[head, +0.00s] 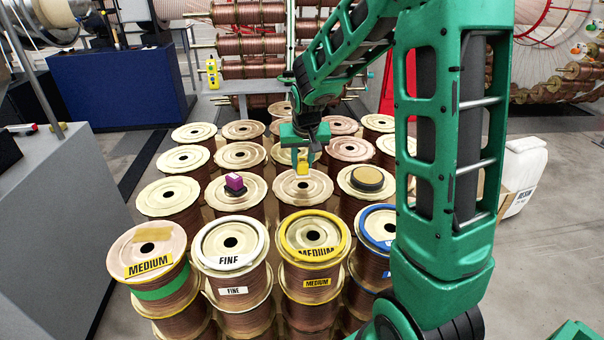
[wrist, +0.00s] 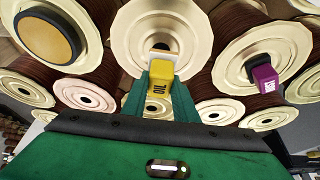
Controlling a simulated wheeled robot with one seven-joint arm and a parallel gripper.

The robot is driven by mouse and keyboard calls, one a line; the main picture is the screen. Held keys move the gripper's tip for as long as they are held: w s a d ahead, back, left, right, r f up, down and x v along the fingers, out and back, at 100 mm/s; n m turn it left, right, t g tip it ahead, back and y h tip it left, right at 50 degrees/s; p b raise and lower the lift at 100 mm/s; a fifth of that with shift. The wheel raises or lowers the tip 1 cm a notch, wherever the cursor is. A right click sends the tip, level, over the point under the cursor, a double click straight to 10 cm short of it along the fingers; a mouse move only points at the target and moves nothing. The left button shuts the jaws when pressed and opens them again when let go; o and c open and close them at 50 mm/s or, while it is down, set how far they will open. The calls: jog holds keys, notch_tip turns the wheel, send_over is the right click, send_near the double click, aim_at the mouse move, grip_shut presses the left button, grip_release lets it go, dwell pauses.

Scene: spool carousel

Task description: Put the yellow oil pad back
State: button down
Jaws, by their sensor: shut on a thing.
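My gripper (head: 300,152) is shut on the yellow oil pad (head: 302,163) above the spools in the middle. In the wrist view, the yellow pad (wrist: 158,82) sits between my two green fingers, with dark lettering and a pale layer at its far end. Behind it is the pale flange of a spool (wrist: 140,30), whose centre hole is partly hidden by the pad. I cannot tell whether the pad touches that spool.
A purple block on a dark base (head: 235,182) stands on the spool to the left. A dark-rimmed tan disc (head: 368,178) lies on the spool to the right. Front spools carry rings, one white marked FINE (head: 230,243) and one yellow marked MEDIUM (head: 314,234). Spools stand closely packed.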

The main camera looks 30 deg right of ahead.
aim_at(303, 172)
jog(key=shift+d+f, duration=0.15)
jog(key=shift+f, duration=1.95)
jog(key=shift+f, duration=0.1)
jog(key=c, duration=1.4)
grip_release()
jog(key=v, duration=1.2)
jog(key=s+d+m+g+y, duration=0.1)
jog(key=s+g, duration=0.1)
jog(key=s, duration=1.4)
jog(key=s+d+g, duration=0.2)
jog(key=s, duration=1.4)
jog(key=shift+s+f+m+y, duration=0.3)
jog(key=shift+f+m+y, duration=0.1)
jog(key=shift+f, duration=0.1)
